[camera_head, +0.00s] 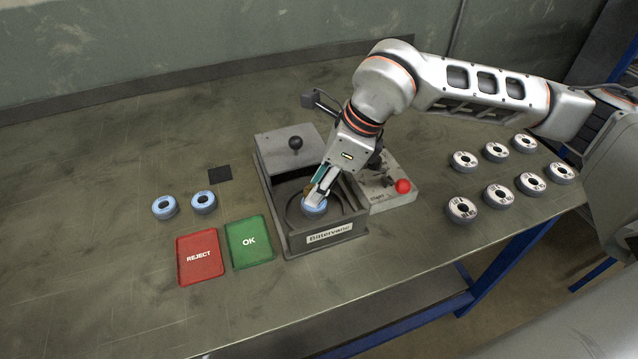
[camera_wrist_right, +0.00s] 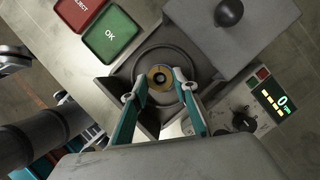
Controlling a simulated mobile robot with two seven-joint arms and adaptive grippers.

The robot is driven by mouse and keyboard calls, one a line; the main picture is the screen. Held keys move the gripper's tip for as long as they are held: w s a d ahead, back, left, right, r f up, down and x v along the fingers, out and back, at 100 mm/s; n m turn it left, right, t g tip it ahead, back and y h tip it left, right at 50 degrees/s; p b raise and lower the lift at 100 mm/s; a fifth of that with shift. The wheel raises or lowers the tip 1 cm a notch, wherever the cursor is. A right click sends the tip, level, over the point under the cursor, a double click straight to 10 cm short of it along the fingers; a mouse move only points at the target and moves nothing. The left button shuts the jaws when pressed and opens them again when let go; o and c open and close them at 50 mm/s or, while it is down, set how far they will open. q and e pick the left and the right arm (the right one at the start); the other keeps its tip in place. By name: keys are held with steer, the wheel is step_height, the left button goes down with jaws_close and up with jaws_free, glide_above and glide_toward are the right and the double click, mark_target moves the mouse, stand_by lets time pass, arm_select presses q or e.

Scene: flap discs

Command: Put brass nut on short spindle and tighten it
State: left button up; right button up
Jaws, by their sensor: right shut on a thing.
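My right gripper (camera_head: 318,192) reaches down into the open grey machine box (camera_head: 325,246). Its two fingers are shut on the brass nut (camera_wrist_right: 153,84), a small gold ring between the fingertips in the right wrist view. In the head view the fingers mostly hide the nut. A blue-faced flap disc (camera_head: 314,208) lies in the round well of the box, right below the fingertips. The nut is over the middle of the well. The short spindle is hidden, so I cannot tell how far the nut sits on it.
The machine's lid (camera_head: 287,150) with a black knob is slid back. Red REJECT (camera_head: 201,257) and green OK (camera_head: 248,242) trays, two blue discs (camera_head: 204,203) left, several white discs (camera_head: 499,196) right.

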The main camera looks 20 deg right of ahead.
steer(key=shift+f, duration=0.2)
steer(key=shift+f+b, duration=0.35)
steer(key=shift+b, duration=0.05)
steer(key=shift+f, duration=0.35)
steer(key=shift+b, duration=0.3)
steer(key=m+t+h+b, duration=0.1)
steer(key=m, duration=0.3)
steer(key=shift+s+a, duration=0.1)
steer(key=shift+a, duration=0.1)
steer(key=m+t+h, duration=0.1)
steer(key=m, duration=0.3)
steer(key=shift+a, duration=0.15)
steer(key=m+h, duration=0.1)
steer(key=m, duration=0.1)
steer(key=shift+s+a+m, duration=0.1)
steer(key=shift+m, duration=0.2)
steer(key=shift+m+h, duration=0.5)
steer(key=shift+m, duration=0.3)
